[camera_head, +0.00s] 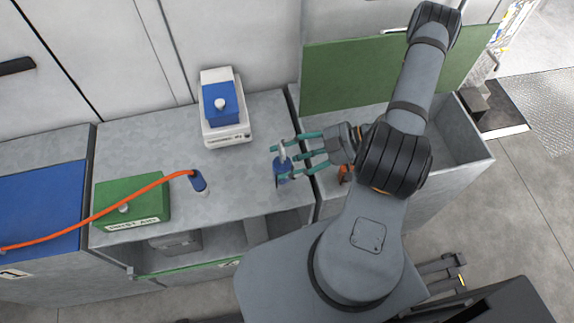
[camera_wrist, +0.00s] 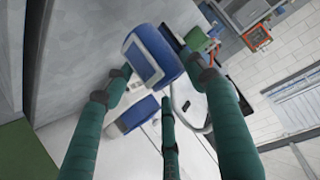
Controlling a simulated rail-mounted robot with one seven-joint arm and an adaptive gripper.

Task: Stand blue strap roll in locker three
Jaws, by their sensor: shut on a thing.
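My gripper (camera_head: 282,158), with teal fingers, is shut on the blue strap roll (camera_head: 281,168) above the right end of the grey counter. The wrist view shows the blue roll (camera_wrist: 150,58), with a pale panel on its side, between the teal fingers (camera_wrist: 158,78). Part of the roll is hidden by the fingers in the head view. An open grey locker (camera_head: 466,152) with a raised green lid (camera_head: 335,78) stands just right of the roll. No number shows on it, so I cannot tell whether it is locker three.
A white scale (camera_head: 230,134) carrying a blue block (camera_head: 222,106) stands at the back of the counter. A green box (camera_head: 132,203) and an orange hose (camera_head: 100,212) are to the left. An orange item (camera_head: 344,174) shows inside the open locker, partly hidden by my arm.

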